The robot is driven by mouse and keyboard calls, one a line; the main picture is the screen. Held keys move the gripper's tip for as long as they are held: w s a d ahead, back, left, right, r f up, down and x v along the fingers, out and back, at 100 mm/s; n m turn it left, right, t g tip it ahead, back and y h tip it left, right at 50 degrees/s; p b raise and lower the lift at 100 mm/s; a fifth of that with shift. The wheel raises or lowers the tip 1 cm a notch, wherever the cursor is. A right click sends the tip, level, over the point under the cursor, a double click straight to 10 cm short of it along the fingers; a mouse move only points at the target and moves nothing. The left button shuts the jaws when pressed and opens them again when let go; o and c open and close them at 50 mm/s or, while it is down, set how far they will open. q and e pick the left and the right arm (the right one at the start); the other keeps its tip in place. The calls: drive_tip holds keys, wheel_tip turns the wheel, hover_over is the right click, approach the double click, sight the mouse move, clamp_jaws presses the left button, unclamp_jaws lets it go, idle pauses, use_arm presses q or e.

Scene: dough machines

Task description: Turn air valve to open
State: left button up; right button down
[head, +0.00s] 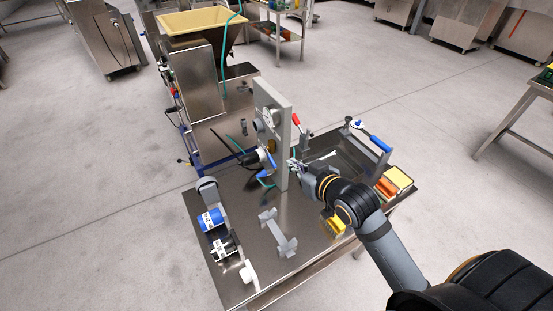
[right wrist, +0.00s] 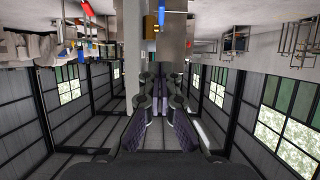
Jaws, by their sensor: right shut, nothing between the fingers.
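An upright grey panel (head: 284,135) with a round gauge (head: 270,118) stands on the metal table. A small blue handle (head: 271,159) is low on the panel's left side, near a dark fitting. I cannot tell for sure whether it is the air valve or how far it is turned. My right gripper (head: 294,164) is shut and empty, close to the panel's right side. In the right wrist view the fingers (right wrist: 160,97) point toward the grey panel (right wrist: 132,40), and a small blue part (right wrist: 161,14) shows beyond them. My left gripper is not in view.
A red-handled lever (head: 296,119) and a blue-handled lever (head: 376,143) stand behind, near a metal tray. A grey bracket (head: 277,233) is in front. A hopper machine (head: 197,85) stands behind.

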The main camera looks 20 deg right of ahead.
drive_tip(key=p, duration=0.2)
approach(271, 158)
drive_tip(key=w+a+r, duration=0.1)
drive_tip(key=w+r, duration=0.1)
drive_tip(key=w, duration=0.2)
drive_tip(key=shift+w+a+f, duration=0.1)
drive_tip(key=shift+w+f, duration=0.15)
drive_tip(key=shift+f, duration=0.45)
drive_tip(key=shift+w+f, duration=0.2)
drive_tip(key=shift+f, duration=0.5)
drive_tip(key=shift+w+a+f, duration=0.1)
drive_tip(key=shift+w+f, duration=0.15)
drive_tip(key=shift+f, duration=0.45)
drive_tip(key=shift+d, duration=0.1)
drive_tip(key=shift+f, duration=0.1)
